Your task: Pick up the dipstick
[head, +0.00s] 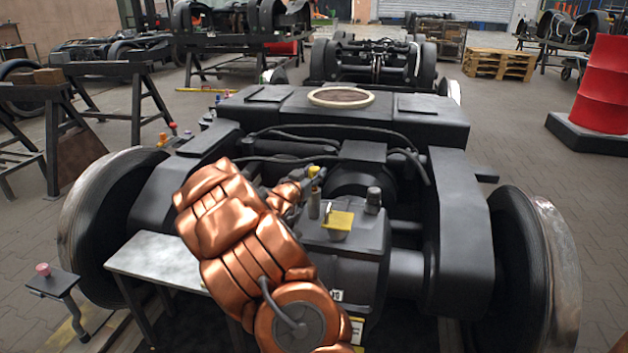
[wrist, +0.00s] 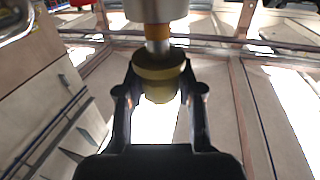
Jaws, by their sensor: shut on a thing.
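The dipstick's yellow knob (head: 314,171) shows in the head view above the dark gearbox in the middle of the bogie. In the wrist view the dipstick (wrist: 158,72) is an olive-yellow round knob with a short metal stem running to a wide grey cylinder with an orange band (wrist: 160,32). My gripper (wrist: 158,88) is shut on the knob, with one dark finger on each side. In the head view my gripper (head: 305,183) is small and partly hidden by my copper arm. How far the stem sits in its tube cannot be told.
A yellow cap (head: 338,222) and a grey fitting (head: 373,200) stand close beside the dipstick on the gearbox (head: 350,260). Black hoses cross behind. The frame beam (head: 460,230) rises on the right. A grey table (head: 155,258) stands at left.

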